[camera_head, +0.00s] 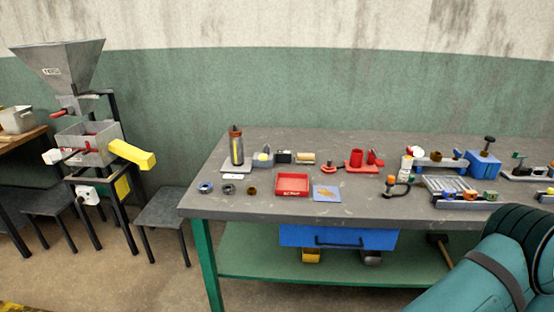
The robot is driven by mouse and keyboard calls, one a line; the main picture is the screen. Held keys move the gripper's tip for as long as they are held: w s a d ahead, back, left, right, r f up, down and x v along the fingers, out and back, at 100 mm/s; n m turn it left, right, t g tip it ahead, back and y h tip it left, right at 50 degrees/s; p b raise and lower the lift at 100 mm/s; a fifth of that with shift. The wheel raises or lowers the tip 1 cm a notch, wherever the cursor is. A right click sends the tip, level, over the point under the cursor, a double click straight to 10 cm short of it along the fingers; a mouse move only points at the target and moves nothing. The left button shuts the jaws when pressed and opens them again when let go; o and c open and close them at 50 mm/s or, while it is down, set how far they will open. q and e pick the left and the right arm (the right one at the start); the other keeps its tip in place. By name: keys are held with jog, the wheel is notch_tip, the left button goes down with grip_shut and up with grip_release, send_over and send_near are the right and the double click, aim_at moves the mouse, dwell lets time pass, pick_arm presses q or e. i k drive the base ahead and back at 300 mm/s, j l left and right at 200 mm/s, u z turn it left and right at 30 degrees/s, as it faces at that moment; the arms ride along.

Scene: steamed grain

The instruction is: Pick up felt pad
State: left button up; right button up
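A flat pale-blue square with a tan patch (327,193) lies near the front edge of the grey workbench (240,203), just right of a red tray (292,184). It looks the most like a felt pad, but at this size I cannot tell for sure. Nothing touches it from above. A teal link of my arm fills the lower right corner and covers the bench's front right part. Neither of my grippers is in view.
Several rings (228,189) lie left of the tray. A dark bottle (236,147), a red fixture (358,162), a blue block (483,165) and a slatted rack (447,187) stand on the bench. A blue drawer (338,237) hangs below. A hopper machine (85,145) stands left.

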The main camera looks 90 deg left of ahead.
aim_at(301, 158)
jog(key=u, duration=2.65)
jog(key=j+z, duration=0.25)
